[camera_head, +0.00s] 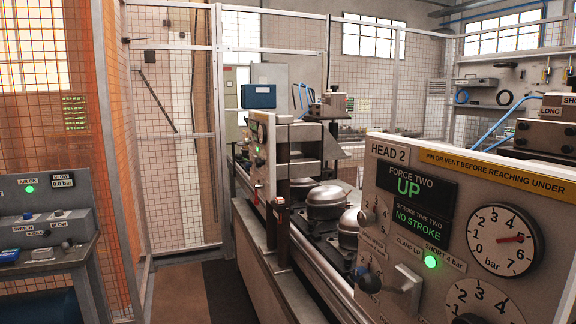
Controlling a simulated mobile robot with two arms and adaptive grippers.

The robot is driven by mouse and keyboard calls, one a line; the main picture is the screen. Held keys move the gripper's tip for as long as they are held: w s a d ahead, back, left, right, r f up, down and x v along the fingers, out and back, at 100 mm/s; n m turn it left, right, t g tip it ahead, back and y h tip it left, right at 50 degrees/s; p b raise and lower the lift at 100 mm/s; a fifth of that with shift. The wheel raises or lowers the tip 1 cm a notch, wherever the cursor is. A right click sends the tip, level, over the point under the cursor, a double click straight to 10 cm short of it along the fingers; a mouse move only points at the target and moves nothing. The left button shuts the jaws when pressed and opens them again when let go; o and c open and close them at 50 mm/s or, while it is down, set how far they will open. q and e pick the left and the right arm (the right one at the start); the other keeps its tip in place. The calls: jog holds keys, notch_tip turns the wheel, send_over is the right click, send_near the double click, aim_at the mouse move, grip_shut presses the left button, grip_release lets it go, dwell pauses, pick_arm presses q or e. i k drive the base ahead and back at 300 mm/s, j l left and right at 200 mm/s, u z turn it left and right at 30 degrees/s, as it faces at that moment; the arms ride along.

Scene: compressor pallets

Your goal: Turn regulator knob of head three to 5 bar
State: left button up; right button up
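A panel labelled HEAD 2 (478,178) fills the right of the head view. A second gauge (484,302) below is cut off by the frame edge. Selector knobs (374,214) sit at the panel's left side, with a dark knob (369,281) lower down. Another panel (262,160) stands farther back, seen nearly edge-on; its label is unreadable. No panel marked head three and no regulator knob of it can be made out. Neither gripper is in view.
Metal domed compressors (326,203) stand on a conveyor line between the panels. A console (45,222) with green lights stands at the left. Mesh fencing (175,150) closes off the back. The dark floor strip (232,290) in the lower middle is clear.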

aim_at(259, 162)
jog(key=i+j+z, duration=0.1)
jog(key=z, duration=0.3)
jog(key=i+j+z, duration=0.1)
jog(key=j+z, duration=0.5)
jog(key=z, duration=0.2)
jog(key=j+z, duration=0.4)
jog(key=i+l, duration=0.05)
jog(key=l, duration=0.05)
